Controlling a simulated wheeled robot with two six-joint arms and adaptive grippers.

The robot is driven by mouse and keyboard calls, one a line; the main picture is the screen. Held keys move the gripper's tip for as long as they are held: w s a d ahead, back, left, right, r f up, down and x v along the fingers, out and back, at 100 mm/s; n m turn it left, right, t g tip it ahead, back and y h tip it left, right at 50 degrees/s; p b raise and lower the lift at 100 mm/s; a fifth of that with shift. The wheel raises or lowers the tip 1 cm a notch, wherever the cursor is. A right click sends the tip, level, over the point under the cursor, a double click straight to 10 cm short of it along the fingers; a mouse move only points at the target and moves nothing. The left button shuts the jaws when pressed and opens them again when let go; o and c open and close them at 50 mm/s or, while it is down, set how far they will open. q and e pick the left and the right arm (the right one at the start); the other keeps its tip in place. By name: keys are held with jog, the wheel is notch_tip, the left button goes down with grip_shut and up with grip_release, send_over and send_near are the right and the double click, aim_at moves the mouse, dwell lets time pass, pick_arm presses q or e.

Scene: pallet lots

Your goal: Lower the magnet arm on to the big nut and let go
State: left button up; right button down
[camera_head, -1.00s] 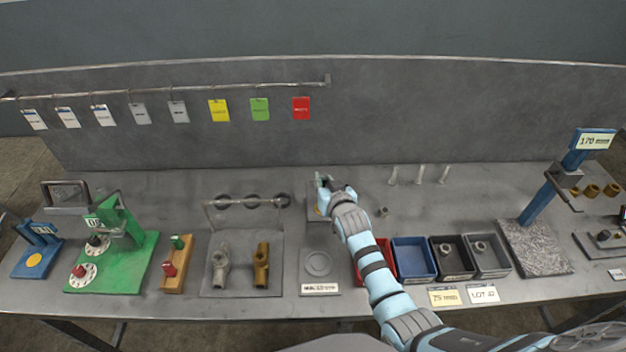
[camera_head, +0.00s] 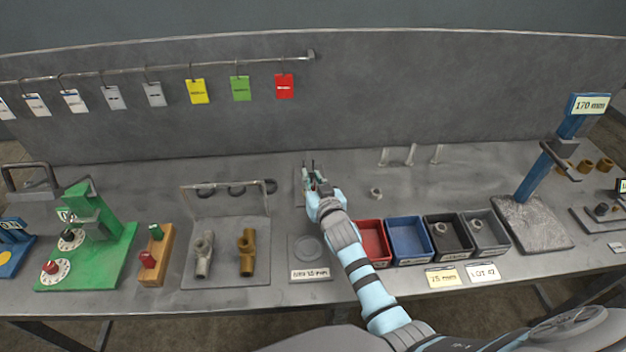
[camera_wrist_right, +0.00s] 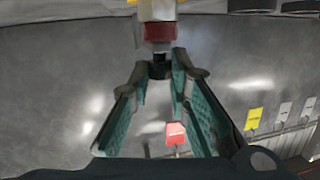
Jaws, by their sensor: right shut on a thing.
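My right gripper (camera_head: 310,172) is over a small grey plate (camera_head: 299,192) at the back middle of the bench. In the right wrist view its two teal fingers (camera_wrist_right: 160,72) close on the dark end of a part with a red band and a pale section. This part looks like the magnet arm (camera_wrist_right: 158,32); most of it is hidden in the head view. A loose grey nut (camera_head: 376,193) lies on the bench to the right of the gripper, apart from it. I cannot tell whether it is the big nut. My left gripper is out of view.
Red (camera_head: 373,241), blue (camera_head: 408,240), black (camera_head: 449,238) and grey (camera_head: 486,234) bins stand in front to the right. A wire rack (camera_head: 232,185) stands to the left. Small posts (camera_head: 410,155) stand behind. A blue 170 mm stand (camera_head: 553,165) is at right.

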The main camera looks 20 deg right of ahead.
jog(key=shift+s+f, duration=0.15)
jog(key=shift+f, duration=0.35)
jog(key=c, duration=1.8)
grip_release()
jog(key=o, duration=0.3)
jog(key=shift+w+r, duration=0.15)
jog(key=shift+w, duration=0.05)
jog(key=v, duration=1.2)
jog(key=shift+s+a+r, duration=0.1)
